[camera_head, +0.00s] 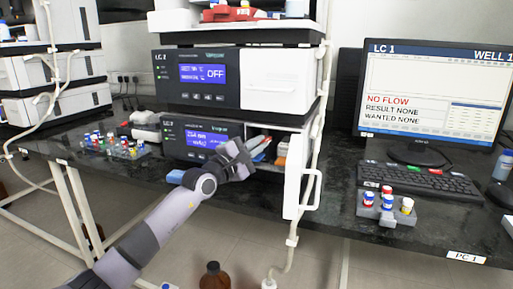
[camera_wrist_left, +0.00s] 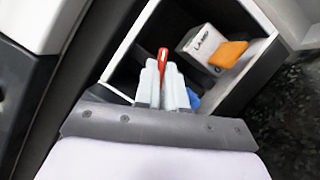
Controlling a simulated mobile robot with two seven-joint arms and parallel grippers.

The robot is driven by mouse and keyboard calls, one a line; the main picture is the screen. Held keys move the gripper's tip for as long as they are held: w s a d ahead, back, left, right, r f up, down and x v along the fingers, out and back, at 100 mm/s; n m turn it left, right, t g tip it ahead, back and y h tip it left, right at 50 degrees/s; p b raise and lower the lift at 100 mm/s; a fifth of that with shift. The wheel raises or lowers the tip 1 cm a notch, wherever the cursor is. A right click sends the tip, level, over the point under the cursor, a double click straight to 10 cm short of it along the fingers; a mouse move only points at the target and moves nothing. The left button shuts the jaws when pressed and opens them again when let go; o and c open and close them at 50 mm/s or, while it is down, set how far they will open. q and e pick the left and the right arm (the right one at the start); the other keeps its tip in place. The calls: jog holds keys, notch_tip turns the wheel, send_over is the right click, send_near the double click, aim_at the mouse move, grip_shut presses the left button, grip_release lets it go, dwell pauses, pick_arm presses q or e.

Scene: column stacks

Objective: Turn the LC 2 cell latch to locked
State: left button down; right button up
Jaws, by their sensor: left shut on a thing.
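The LC 2 stack (camera_head: 207,58) stands in the middle of the bench. Its lower unit (camera_head: 190,140) has a lit display and an open compartment on the right, with the white door (camera_head: 295,180) swung out. My left gripper (camera_head: 262,150) reaches into this compartment. In the left wrist view, my left gripper (camera_wrist_left: 167,75) has its fingers close together around a red lever (camera_wrist_left: 163,58), which looks like the cell latch. Only the lever's upper end shows above the fingers; its base and any lock marking are hidden. My right gripper is not in view.
Inside the compartment are a white lamp box (camera_wrist_left: 203,45) with an orange part (camera_wrist_left: 229,54) and a blue part (camera_wrist_left: 194,97). On the bench are a monitor (camera_head: 435,90), a keyboard (camera_head: 420,181) and vial racks (camera_head: 388,208). A cable hangs beside the door.

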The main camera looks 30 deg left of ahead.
pick_arm(q)
jog(key=shift+d+n+t+y+p, duration=0.1)
jog(key=shift+n+t+y+p, duration=0.25)
jog(key=shift+n, duration=0.85)
jog(key=shift+n+t, duration=0.25)
jog(key=shift+n, duration=0.35)
jog(key=n+y, duration=0.1)
jog(key=n, duration=0.1)
jog(key=n+y+p, duration=0.1)
jog(key=n, duration=0.1)
jog(key=shift+d+f+n+t+y+p, duration=0.1)
jog(key=shift+f+n+t+y+p, duration=0.05)
jog(key=shift+n+t+y+p, duration=0.2)
jog(key=n+y, duration=0.1)
jog(key=n, duration=0.1)
jog(key=n+y, duration=0.1)
jog(key=n, duration=0.2)
jog(key=shift+w+d+f+n+t+y+p, duration=0.1)
jog(key=shift+d+n+t+y+p, duration=0.05)
jog(key=shift+n+t+y+p, duration=0.15)
jog(key=shift+n+y, duration=0.7)
jog(key=shift+n, duration=0.85)
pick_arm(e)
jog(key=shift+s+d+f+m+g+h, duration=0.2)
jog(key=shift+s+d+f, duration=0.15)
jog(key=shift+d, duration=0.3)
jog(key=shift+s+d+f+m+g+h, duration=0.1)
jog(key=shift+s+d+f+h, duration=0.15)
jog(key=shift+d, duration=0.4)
